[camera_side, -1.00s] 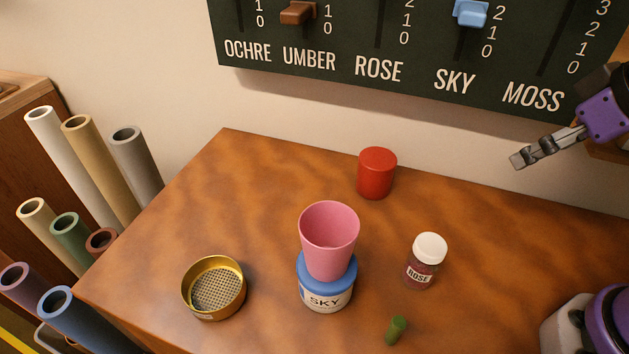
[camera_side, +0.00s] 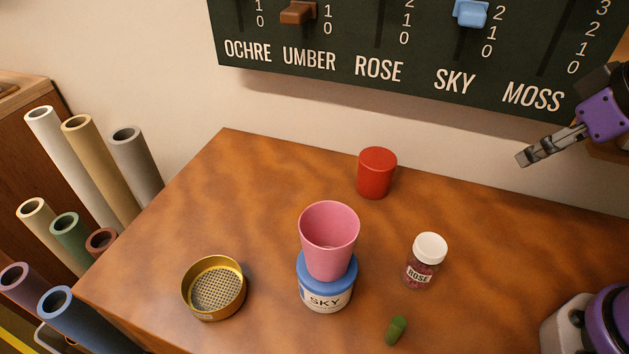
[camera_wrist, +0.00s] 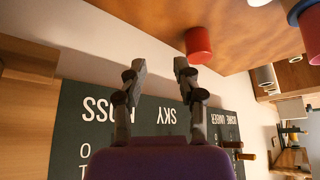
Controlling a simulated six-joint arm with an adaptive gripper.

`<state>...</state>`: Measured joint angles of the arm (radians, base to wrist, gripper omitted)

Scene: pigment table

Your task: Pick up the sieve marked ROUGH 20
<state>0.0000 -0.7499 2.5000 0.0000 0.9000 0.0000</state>
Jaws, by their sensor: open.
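A round brass sieve (camera_side: 213,288) with a mesh floor sits on the table near its left front edge in the side view. A small label shows low on its front rim, but I cannot read it. My gripper (camera_side: 522,159) is at the upper right of the side view, above the table's back right, far from the sieve. In the wrist view my gripper (camera_wrist: 160,66) has its two fingers apart with nothing between them. The sieve does not show clearly in the wrist view.
A pink cup (camera_side: 329,240) stands on a blue-lidded SKY jar (camera_side: 326,293), right of the sieve. A ROSE jar (camera_side: 425,262), a green piece (camera_side: 396,331) and a red cylinder (camera_side: 377,173) stand further right. A dark slider board (camera_side: 420,55) hangs behind. Paper rolls (camera_side: 137,165) stand left.

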